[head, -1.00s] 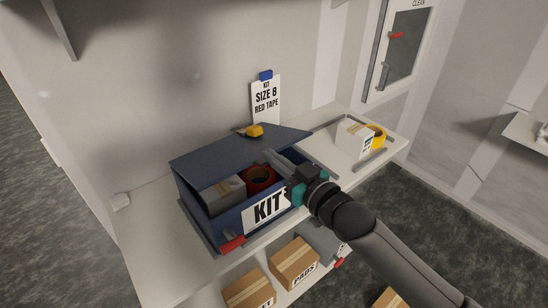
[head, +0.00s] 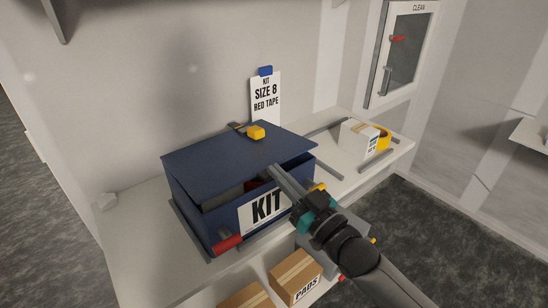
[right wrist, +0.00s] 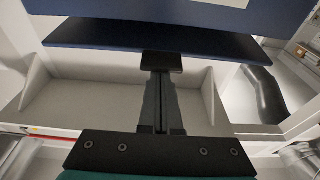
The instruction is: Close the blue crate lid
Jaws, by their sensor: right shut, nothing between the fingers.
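The blue crate (head: 188,205) stands on the white bench with a white KIT label on its front. Its blue lid (head: 215,160) is tilted, with its back edge by the wall and its front edge raised, leaving a gap at the front. Through the gap I see only a bit of grey and red contents. My right gripper (head: 274,173) is shut and empty, its fingertips at the lid's front edge, right of middle. In the right wrist view the fingertips (right wrist: 161,62) meet the edge of a dark blue panel (right wrist: 110,37); contact is unclear. My left gripper is out of view.
A yellow block (head: 256,132) sits at the lid's back edge. A sign (head: 265,97) stands behind. A white box (head: 358,138) and yellow roll (head: 383,139) stand at right. Cardboard boxes (head: 296,276) lie below.

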